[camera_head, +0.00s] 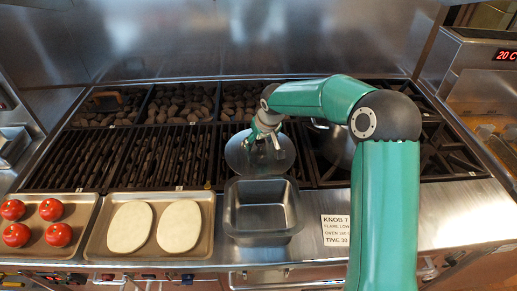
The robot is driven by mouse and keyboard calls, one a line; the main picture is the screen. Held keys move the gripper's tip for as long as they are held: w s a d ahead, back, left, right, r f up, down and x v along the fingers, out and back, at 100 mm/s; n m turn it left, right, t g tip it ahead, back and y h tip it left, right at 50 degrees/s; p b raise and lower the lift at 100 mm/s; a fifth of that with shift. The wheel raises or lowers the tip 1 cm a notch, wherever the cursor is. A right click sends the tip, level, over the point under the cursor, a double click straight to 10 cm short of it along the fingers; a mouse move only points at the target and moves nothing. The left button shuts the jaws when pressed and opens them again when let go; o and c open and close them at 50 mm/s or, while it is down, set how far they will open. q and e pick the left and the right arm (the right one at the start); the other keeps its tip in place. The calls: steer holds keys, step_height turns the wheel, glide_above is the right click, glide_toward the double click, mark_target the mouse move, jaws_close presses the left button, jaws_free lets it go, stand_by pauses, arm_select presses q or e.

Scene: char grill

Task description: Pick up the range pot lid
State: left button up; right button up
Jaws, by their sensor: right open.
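The range pot lid appears to be the round grey disc (240,160), lying flat on the grill grate left of the burners. My right gripper (264,143) is over the lid's middle, pointing down, with its fingers apart. The fingers hide the lid's centre, so I cannot tell whether they touch a knob. A metal pot (338,150) stands on the burner right of the lid, partly hidden by my right arm. My left gripper is not in view.
A square metal pan (263,238) sits on the front ledge, close in front of the lid. A tray with two flatbreads (130,227) and a tray of several tomatoes (60,235) lie left of it. A printed sign (336,230) lies right. The grill grate (140,158) left of the lid is bare.

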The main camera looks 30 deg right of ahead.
steer(key=shift+w+f, duration=0.15)
steer(key=shift+f, duration=0.2)
jaws_close()
steer(key=shift+r, duration=0.1)
